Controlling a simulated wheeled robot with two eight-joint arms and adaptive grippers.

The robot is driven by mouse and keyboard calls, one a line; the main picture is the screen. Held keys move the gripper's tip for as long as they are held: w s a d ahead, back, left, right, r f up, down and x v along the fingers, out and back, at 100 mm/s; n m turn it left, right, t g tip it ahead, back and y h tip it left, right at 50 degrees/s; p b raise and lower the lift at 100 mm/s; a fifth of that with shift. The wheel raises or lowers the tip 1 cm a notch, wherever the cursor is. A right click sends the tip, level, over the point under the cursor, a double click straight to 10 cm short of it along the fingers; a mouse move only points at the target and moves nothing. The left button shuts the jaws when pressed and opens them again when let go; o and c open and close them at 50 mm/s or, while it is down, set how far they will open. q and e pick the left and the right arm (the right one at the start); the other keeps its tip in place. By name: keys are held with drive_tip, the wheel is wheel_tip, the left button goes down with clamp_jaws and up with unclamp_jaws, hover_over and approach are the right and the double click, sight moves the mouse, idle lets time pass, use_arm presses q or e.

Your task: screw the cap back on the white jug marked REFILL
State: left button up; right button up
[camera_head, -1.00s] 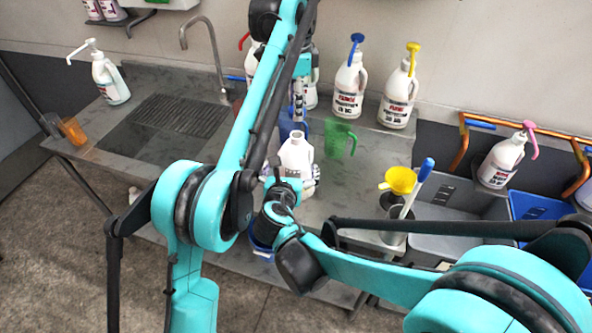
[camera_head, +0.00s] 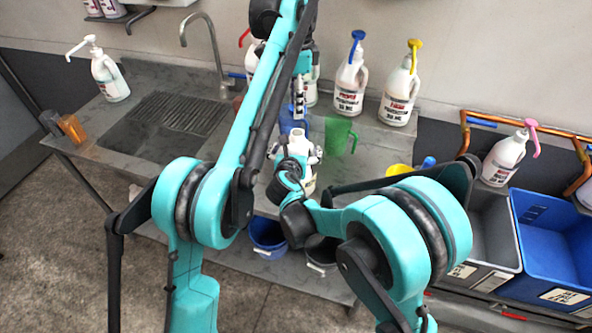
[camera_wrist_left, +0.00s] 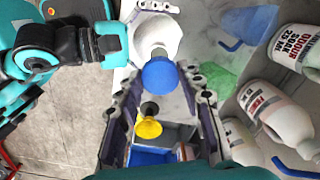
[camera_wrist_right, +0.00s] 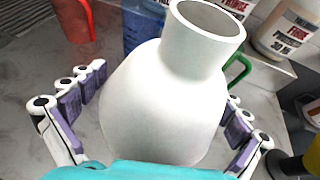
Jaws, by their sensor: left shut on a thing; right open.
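The white jug (camera_head: 298,143) stands on the steel counter, upright and with its mouth open; its label does not show. It fills the right wrist view (camera_wrist_right: 165,100), where its bare neck faces up. My right gripper (camera_head: 298,157) is open, with its fingers on either side of the jug's body (camera_wrist_right: 155,115). My left gripper (camera_head: 299,106) is shut on a blue cap (camera_wrist_left: 159,75) and holds it above the jug, near its mouth. The jug also shows in the left wrist view (camera_wrist_left: 157,32). In the head view the cap cannot be told from the blue pitcher behind.
A green pitcher (camera_head: 338,136) stands right of the jug, with a blue pitcher (camera_head: 291,121) behind it. Pump jugs (camera_head: 349,88) line the wall. A yellow funnel (camera_head: 398,170) is at the right, partly behind my right arm. A sink drainer (camera_head: 180,112) lies left.

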drive_tip(key=c, duration=1.4)
use_arm(q)
drive_tip(key=shift+f, duration=2.5)
drive_tip(key=shift+f, duration=0.1)
drive_tip(key=shift+f, duration=0.75)
drive_tip(key=shift+f, duration=0.6)
